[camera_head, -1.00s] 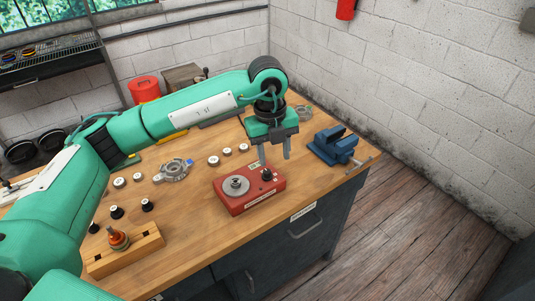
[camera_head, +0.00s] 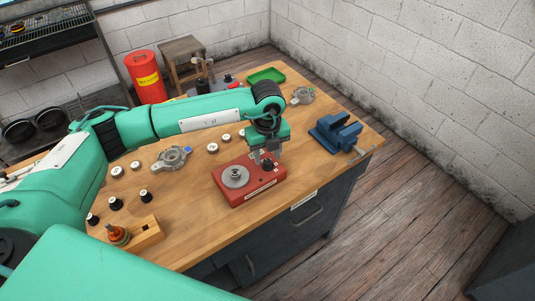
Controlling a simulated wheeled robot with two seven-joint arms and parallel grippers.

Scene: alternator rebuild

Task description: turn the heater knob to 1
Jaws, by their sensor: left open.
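The heater is a red box (camera_head: 249,189) on the wooden workbench, with a round grey plate (camera_head: 235,177) on its top left. Its small black knob (camera_head: 267,165) is on the right part of the top. My left gripper (camera_head: 266,159) points down right at the knob, its fingers open around or just above it. I cannot tell whether they touch it. The knob's setting is too small to read. My right gripper is not in view.
A blue vise (camera_head: 335,133) stands right of the heater. Grey alternator housings (camera_head: 172,158) (camera_head: 302,96), several small round parts and a wooden block (camera_head: 147,234) lie on the bench. A green tray (camera_head: 266,75) is at the back. The bench front edge is close to the heater.

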